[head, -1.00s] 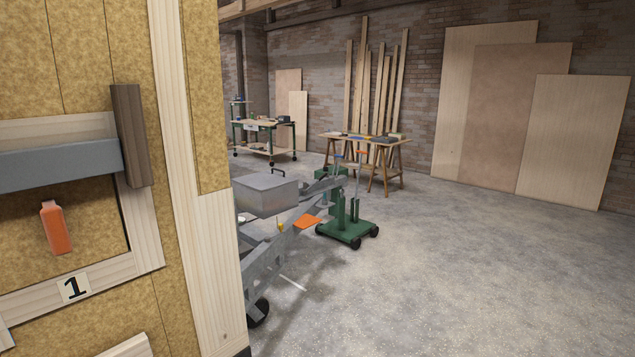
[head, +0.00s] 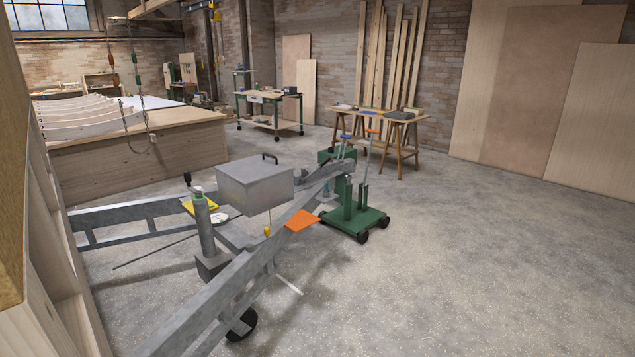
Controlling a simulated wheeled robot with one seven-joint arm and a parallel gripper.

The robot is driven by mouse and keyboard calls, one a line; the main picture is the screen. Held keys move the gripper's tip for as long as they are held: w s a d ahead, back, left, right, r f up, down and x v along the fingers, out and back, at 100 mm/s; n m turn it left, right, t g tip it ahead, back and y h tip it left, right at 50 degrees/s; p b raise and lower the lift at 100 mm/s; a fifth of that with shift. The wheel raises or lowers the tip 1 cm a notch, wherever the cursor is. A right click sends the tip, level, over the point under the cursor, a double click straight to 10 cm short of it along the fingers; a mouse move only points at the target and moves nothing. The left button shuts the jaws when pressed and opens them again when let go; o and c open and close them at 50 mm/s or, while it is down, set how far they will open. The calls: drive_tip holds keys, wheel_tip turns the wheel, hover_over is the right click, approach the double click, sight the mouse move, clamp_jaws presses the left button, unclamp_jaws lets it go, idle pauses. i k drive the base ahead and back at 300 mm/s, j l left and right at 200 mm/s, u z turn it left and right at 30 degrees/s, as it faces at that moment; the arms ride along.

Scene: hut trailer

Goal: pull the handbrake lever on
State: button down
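The trailer's grey metal drawbar frame (head: 230,297) reaches from the lower left toward the middle of the head view. A grey box (head: 255,188) with a dark handle sits on it. An upright grey post (head: 203,222) stands beside the box, with a small black-tipped part (head: 187,179) behind it. Two thin upright levers, one blue-topped (head: 345,138) and one orange-topped (head: 373,132), show near the drawbar's far end. I cannot tell which part is the handbrake lever. My gripper is not in view.
A hut wall edge (head: 45,250) stands close on the left. A green wheeled stand (head: 352,222) is at the drawbar's front end. An orange plate (head: 302,220) lies by the drawbar. A trestle table (head: 385,118) stands behind. The floor at right (head: 480,270) is clear.

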sight(303, 180)
drive_tip(key=i+z, duration=0.1)
drive_tip(key=i, duration=3.2)
drive_tip(key=i+l+u, duration=0.15)
drive_tip(key=i, duration=1)
drive_tip(key=i+l+u, duration=0.15)
drive_tip(key=i, duration=0.45)
